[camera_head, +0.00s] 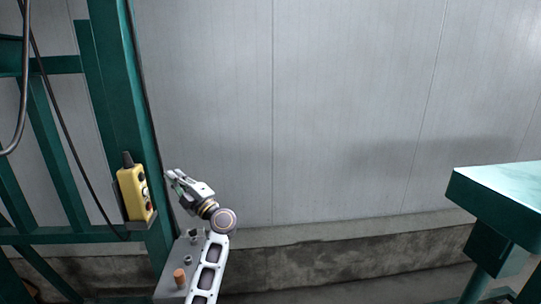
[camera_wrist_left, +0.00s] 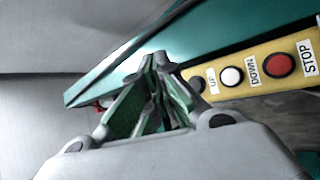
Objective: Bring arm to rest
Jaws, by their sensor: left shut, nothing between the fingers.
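My left gripper (camera_head: 174,177) is raised beside the green frame post in the head view, a little to the right of the yellow control box. Its fingers also show in the left wrist view (camera_wrist_left: 153,62), where they come together at the tips with nothing between them. The yellow control box (camera_head: 134,194) hangs on the green frame. In the left wrist view the box (camera_wrist_left: 245,85) lies behind and to the right of the fingers, with UP, DOWN and STOP labels, a white button and a red button. I cannot tell the exact gap. My right gripper is not in view.
The green frame (camera_head: 125,90) stands at the left, with dark cables (camera_head: 62,130) hanging by it. A grey plate (camera_head: 172,284) with a copper-coloured peg is below the gripper. A green table (camera_head: 500,185) stands at the right. Open space lies before the grey wall (camera_head: 330,110).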

